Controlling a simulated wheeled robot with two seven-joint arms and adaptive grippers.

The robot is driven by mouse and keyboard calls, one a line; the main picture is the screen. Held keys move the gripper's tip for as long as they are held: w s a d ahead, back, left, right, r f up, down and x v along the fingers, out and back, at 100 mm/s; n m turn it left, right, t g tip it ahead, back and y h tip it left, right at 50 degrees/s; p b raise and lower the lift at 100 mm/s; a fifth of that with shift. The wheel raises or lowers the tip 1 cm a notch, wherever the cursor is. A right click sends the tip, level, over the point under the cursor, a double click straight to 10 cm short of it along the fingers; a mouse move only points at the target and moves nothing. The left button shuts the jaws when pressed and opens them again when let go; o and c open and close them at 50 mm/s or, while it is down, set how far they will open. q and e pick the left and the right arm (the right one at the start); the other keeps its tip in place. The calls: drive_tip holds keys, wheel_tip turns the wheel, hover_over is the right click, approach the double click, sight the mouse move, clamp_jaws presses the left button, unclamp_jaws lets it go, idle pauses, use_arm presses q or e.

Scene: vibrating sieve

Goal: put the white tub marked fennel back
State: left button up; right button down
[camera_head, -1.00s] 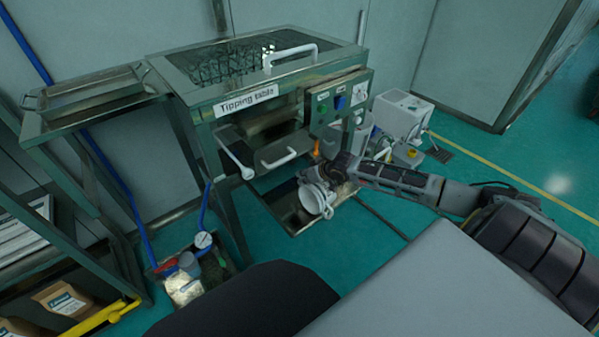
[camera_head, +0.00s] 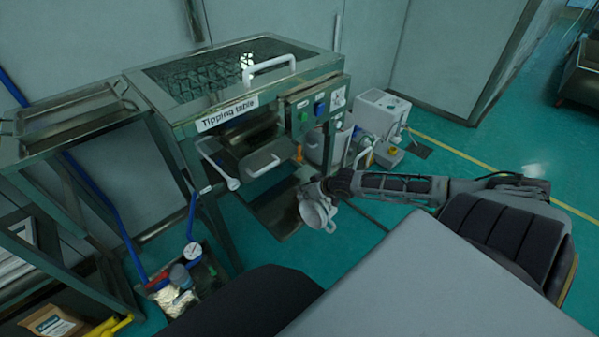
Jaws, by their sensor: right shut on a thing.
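A small white tub (camera_head: 315,214) hangs at the end of my right arm, tilted, in front of the tipping table. My right gripper (camera_head: 318,194) is shut on it; the fingers are small and partly hidden against the tub. No fennel marking can be read on the tub at this size. The tub appears beside the right edge of a shallow metal floor tray (camera_head: 277,217); its height above the floor is hard to tell. My left gripper is out of view.
The tipping table (camera_head: 222,95) has an open chute and a white handle. White equipment (camera_head: 380,113) stands to its right. A floor tray with containers (camera_head: 178,283) is at lower left. A metal side shelf (camera_head: 72,115) is at left. Teal floor is clear at right.

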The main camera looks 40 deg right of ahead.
sight(319, 209)
drive_tip(key=shift+s+d+p, duration=0.1)
drive_tip(key=shift+s+p, duration=0.2)
drive_tip(key=shift+s, duration=0.65)
drive_tip(key=shift+s+d+p, duration=0.1)
drive_tip(key=shift+s+p, duration=0.2)
drive_tip(key=shift+s, duration=0.2)
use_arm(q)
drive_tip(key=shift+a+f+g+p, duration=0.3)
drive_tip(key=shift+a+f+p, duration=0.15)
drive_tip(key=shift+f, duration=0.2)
use_arm(e)
drive_tip(key=shift+s+d, duration=0.2)
drive_tip(key=shift+s, duration=0.45)
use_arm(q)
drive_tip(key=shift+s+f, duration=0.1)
use_arm(e)
drive_tip(key=shift+a+f, duration=0.1)
